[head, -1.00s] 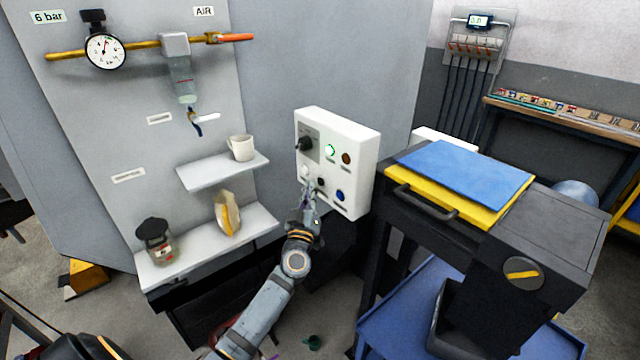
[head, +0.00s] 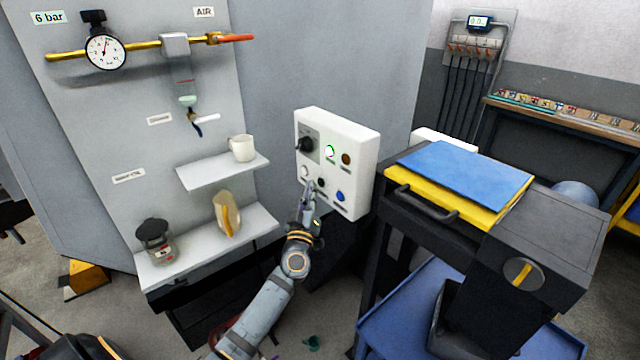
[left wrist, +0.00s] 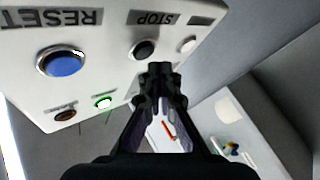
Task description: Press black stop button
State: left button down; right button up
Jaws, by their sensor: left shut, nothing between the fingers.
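The black stop button (head: 320,182) is on the lower part of a white control box (head: 364,185). In the left wrist view the black button (left wrist: 143,50) sits under an upside-down STOP label. My left gripper (head: 308,186) is at the front of the box, just left of the black button in the head view. In the left wrist view its shut fingertips (left wrist: 160,69) appear just below and right of the button, with nothing held. I cannot tell whether they touch the panel. My right gripper is not in view.
A blue reset button (head: 340,196), a white button (head: 305,172), a lit green button (head: 329,151) and a black rotary knob (head: 304,144) share the panel. Shelves with a mug (head: 242,148) stand left. A dark cart with a blue folder (head: 460,175) stands close right.

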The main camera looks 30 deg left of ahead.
pick_arm(q)
jog(key=shift+w, duration=0.1)
jog(key=shift+w+d, duration=0.15)
jog(key=shift+w, duration=0.15)
jog(key=shift+w+d, duration=0.15)
jog(key=shift+w, duration=0.2)
dwell(0.8)
jog(key=shift+s+p, duration=0.1)
jog(key=shift+p, duration=0.2)
jog(key=shift+s+a+p, duration=0.3)
jog(key=shift+s+p, duration=0.1)
jog(key=shift+s, duration=0.25)
jog(key=s, duration=0.1)
jog(key=s+a+p, duration=0.1)
jog(key=s, duration=0.1)
jog(key=s+a+p, duration=0.1)
jog(key=shift+s, duration=0.3)
